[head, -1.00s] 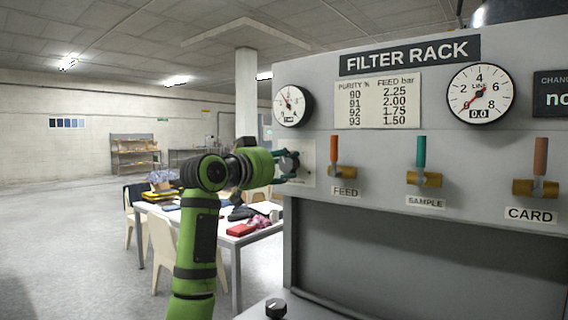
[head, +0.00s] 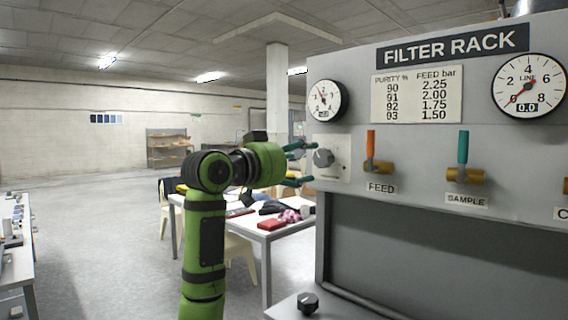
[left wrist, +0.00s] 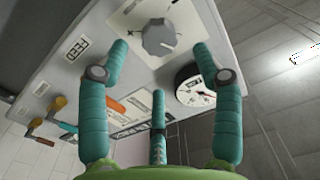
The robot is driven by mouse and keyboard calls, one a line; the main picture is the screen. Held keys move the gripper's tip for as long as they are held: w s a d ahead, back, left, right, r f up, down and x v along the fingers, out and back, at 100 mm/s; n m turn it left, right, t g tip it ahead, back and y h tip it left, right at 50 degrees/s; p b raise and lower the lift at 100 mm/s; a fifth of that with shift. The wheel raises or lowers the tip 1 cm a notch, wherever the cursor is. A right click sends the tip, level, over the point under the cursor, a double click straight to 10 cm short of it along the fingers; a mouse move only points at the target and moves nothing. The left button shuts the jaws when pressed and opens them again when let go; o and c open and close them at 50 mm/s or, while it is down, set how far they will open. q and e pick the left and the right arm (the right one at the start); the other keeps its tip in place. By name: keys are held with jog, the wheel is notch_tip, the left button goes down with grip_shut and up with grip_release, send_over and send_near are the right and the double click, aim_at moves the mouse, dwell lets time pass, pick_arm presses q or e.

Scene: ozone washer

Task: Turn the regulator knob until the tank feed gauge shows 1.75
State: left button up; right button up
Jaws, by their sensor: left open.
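The grey regulator knob (head: 323,158) sits on a pale plate at the left end of the filter rack panel. It also shows in the left wrist view (left wrist: 159,37), with a plus mark beside it. The small feed gauge (head: 325,100) is above the knob; its needle points up and left, and its digits are too small to read. The gauge shows in the left wrist view (left wrist: 194,87) too. My left gripper (head: 303,163) is open in front of the knob. Its green fingers are spread and seem clear of the knob. My right gripper is out of view.
A chart (head: 417,95) pairs purity 92 with feed 1.75. The FEED valve (head: 376,165) and SAMPLE valve (head: 464,174) are right of the knob. A line gauge (head: 528,86) reads 0.0. Another black knob (head: 308,302) is on the lower ledge. A cluttered table (head: 262,226) stands behind.

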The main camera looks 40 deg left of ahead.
pick_arm(q)
jog(key=s, duration=0.5)
jog(key=shift+s+a, duration=0.25)
jog(key=shift+s, duration=0.1)
jog(key=shift+f, duration=0.1)
